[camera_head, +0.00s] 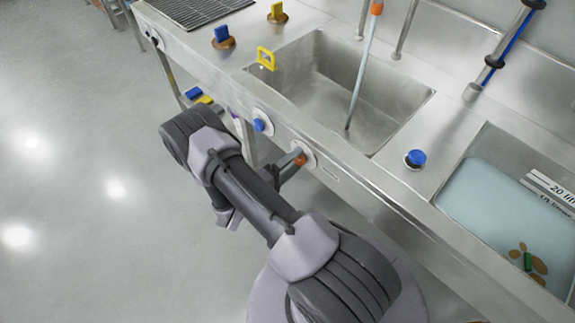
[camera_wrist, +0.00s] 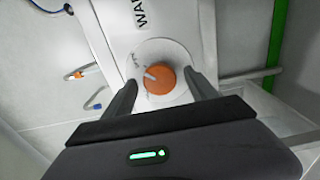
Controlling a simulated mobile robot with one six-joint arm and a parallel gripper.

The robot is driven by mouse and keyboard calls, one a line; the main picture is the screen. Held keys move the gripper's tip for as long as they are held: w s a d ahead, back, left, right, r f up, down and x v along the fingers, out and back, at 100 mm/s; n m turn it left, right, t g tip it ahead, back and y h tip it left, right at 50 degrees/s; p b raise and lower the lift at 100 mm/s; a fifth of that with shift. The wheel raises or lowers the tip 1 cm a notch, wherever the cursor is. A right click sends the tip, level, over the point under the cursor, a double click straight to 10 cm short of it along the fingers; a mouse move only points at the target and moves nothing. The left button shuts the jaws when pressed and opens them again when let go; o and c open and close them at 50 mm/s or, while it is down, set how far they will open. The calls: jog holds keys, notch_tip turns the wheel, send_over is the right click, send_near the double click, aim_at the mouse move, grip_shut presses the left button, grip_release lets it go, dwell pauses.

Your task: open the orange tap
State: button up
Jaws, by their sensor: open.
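The orange tap is a round orange knob (camera_head: 300,158) on a white disc on the front panel of the steel sink unit. It also shows in the wrist view (camera_wrist: 158,80), with a pale pointer mark at its upper left. My gripper (camera_head: 289,167) is open at the panel; in the wrist view its two dark fingers (camera_wrist: 162,88) stand on either side of the knob. I cannot tell whether they touch it. In the left basin (camera_head: 350,90), a pale blue line (camera_head: 363,65) runs down from an orange-ended spout (camera_head: 377,7) to the floor of the basin.
A blue knob (camera_head: 262,125) is on the same panel, left of the orange one. Blue-topped (camera_head: 416,158) and yellow (camera_head: 266,58) fittings are on the worktop. The right basin (camera_head: 458,172) holds bluish liquid beside litre markings. The floor at the left is clear.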

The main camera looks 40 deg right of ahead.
jog(key=s+a+p, duration=0.1)
jog(key=a+p, duration=0.1)
jog(key=a, duration=1.5)
jog(key=shift+s+p, duration=0.2)
jog(key=shift+p, duration=0.2)
jog(key=shift+a, duration=0.1)
